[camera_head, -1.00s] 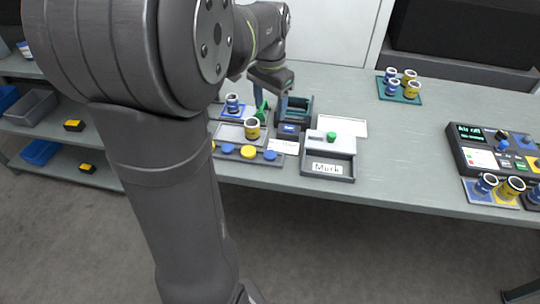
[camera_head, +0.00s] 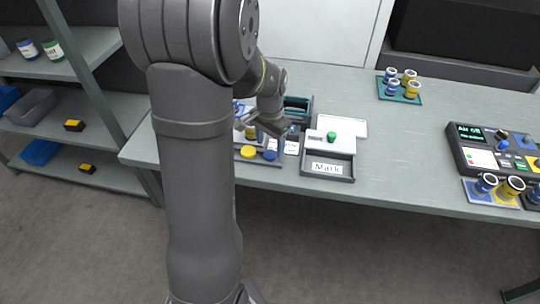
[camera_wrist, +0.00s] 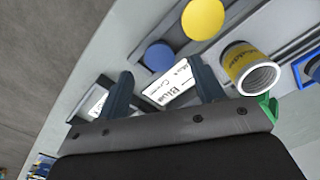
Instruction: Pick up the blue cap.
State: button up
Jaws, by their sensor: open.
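A round blue cap (camera_head: 270,155) lies at the front of the grey cap tray, right of a yellow cap (camera_head: 248,152). In the wrist view the blue cap (camera_wrist: 159,56) shows ahead of my fingertips, between their lines and apart from them. My gripper (camera_head: 270,130) is over the tray's right part, behind the blue cap. In the wrist view my gripper (camera_wrist: 163,84) is open, with nothing held; a white card reading "Blue" (camera_wrist: 168,84) shows between its fingers. My arm hides the left part of the tray in the head view.
A yellow jar (camera_wrist: 248,68) stands close beside one finger. A grey box marked "Mark" (camera_head: 328,168) with a green knob (camera_head: 331,135) is right of the tray. A teal mat (camera_head: 412,100) with jars and a control panel (camera_head: 495,150) are farther right. The table's middle right is clear.

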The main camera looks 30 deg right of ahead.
aim_at(270, 154)
notch_tip(270, 154, down, 4)
jog(key=shift+r, duration=0.2)
jog(key=c, duration=1.1)
jog(key=shift+o, duration=0.2)
jog(key=shift+r, duration=0.15)
